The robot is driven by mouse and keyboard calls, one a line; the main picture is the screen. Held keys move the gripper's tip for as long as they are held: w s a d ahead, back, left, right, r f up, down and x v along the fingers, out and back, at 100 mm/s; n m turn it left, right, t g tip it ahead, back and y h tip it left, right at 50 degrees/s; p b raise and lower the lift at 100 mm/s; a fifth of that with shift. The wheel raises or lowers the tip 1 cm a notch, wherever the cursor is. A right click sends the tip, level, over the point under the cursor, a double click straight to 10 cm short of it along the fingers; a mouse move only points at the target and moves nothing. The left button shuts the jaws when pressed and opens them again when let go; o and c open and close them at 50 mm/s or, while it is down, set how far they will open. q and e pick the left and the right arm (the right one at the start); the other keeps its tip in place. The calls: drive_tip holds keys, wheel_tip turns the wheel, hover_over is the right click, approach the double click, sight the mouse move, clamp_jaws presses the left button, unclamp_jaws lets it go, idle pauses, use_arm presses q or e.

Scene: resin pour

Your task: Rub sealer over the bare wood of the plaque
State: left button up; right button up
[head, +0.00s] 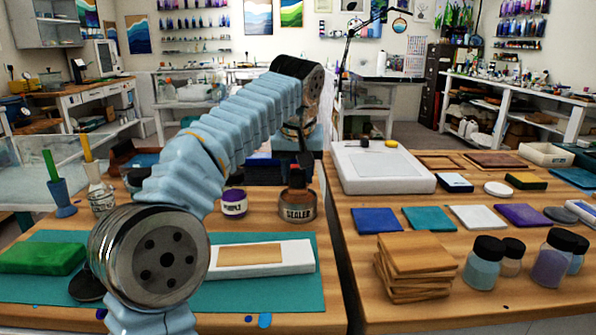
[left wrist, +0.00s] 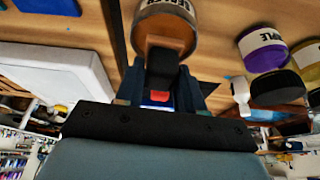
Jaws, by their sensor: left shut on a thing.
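The plaque (head: 250,254), a bare wood rectangle, lies on a white block (head: 300,255) on a teal mat (head: 270,292). My left arm hides the block's left end. My right gripper is not in view.
A purple jar (head: 234,203) stands left of the bottle. A green block (head: 40,257) lies on the mat's left side. Cups with tools (head: 60,197) stand at the far left. Stacked wooden pieces (head: 415,262) and several jars (head: 484,264) stand on the right table, across a gap.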

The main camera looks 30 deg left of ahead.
sight(298, 170)
use_arm(q)
drive_tip(key=shift+r, duration=2.55)
